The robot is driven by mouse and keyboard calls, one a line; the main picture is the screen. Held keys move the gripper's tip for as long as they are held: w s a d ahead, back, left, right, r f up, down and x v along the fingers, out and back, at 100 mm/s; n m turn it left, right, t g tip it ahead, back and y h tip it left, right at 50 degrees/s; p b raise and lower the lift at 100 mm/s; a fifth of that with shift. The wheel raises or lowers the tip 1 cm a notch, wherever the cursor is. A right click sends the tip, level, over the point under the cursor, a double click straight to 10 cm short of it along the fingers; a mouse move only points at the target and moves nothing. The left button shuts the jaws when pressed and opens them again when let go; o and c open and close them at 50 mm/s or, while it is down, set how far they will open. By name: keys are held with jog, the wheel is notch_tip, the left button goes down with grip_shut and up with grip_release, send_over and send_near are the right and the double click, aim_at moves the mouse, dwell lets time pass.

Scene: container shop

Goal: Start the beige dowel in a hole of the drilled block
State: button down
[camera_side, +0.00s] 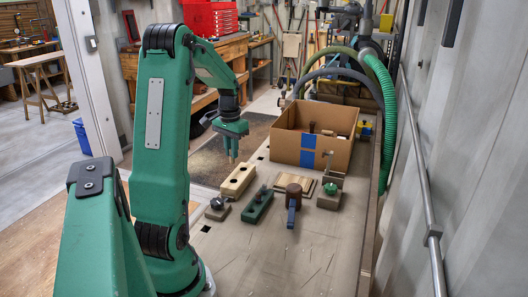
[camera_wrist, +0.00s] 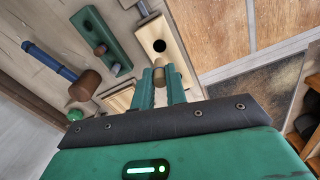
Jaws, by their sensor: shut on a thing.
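My gripper (camera_wrist: 161,78) is shut on the beige dowel (camera_wrist: 160,71), whose rounded end shows between the two green fingers. A pale wooden block (camera_wrist: 171,48) with a dark round hole lies just beyond the fingertips in the wrist view; a grey peg seems to stand at its far end. In the side view, my gripper (camera_side: 232,156) points down above the far end of the pale block (camera_side: 236,181), with a gap below it. The dowel's lower end is too small to judge there. A green block (camera_side: 258,205) with a hole and pegs lies beside it.
A mallet with brown head (camera_side: 293,190) and blue handle lies right of the green block. A thin board (camera_side: 307,181), a stand with a green ball (camera_side: 330,190) and a dark-knobbed piece (camera_side: 217,208) are nearby. A cardboard box (camera_side: 340,155) stands behind. The bench front is clear.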

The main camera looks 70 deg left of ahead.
aim_at(233, 163)
jog(key=shift+f, duration=0.2)
jog(key=shift+f, duration=2.7)
jog(key=shift+f, duration=1.3)
dwell(1.4)
jog(key=c, duration=1.3)
grip_release()
jog(key=shift+c, duration=0.2)
jog(key=shift+r, duration=0.2)
jog(key=shift+r, duration=3.35)
